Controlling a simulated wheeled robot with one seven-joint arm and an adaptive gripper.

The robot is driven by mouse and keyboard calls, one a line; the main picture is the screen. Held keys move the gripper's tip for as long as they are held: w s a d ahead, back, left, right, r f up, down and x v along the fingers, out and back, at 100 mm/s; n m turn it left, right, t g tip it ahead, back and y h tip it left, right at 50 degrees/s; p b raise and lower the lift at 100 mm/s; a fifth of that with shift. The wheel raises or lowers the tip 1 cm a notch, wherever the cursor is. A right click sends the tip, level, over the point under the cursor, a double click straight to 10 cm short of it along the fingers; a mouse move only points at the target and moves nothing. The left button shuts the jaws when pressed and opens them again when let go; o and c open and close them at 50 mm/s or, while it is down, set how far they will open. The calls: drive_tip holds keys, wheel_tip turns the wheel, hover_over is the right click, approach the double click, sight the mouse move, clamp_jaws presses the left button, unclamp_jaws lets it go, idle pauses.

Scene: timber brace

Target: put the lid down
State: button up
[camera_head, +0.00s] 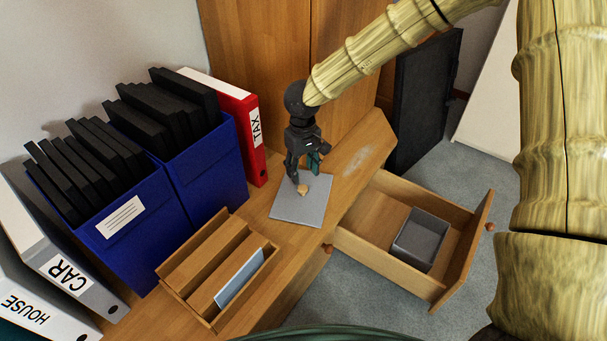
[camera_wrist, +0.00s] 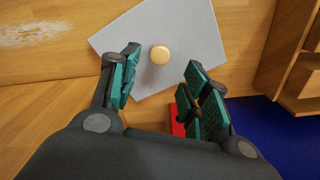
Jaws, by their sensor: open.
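The lid (camera_head: 287,208) is a flat grey panel with a round wooden knob (camera_head: 303,189). It lies flat on the wooden desktop, left of the open drawer in the head view. My gripper (camera_head: 302,176) is just above and beside the knob. In the wrist view the lid (camera_wrist: 195,30) and its knob (camera_wrist: 160,55) show beyond my open fingers (camera_wrist: 160,88), and nothing is between the pads. A grey open box (camera_head: 420,240) stands in the drawer.
The open drawer (camera_head: 365,240) juts out over the carpet. A wooden organizer (camera_head: 190,271) holding a pale blue card stands nearer on the desk. Blue file boxes (camera_head: 206,172), a red TAX binder (camera_head: 258,155) and CAR and HOUSE binders line the back. Bare desk lies right of the lid.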

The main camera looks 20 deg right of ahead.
drive_tip(key=shift+r+p, duration=0.6)
drive_tip(key=shift+r, duration=1.35)
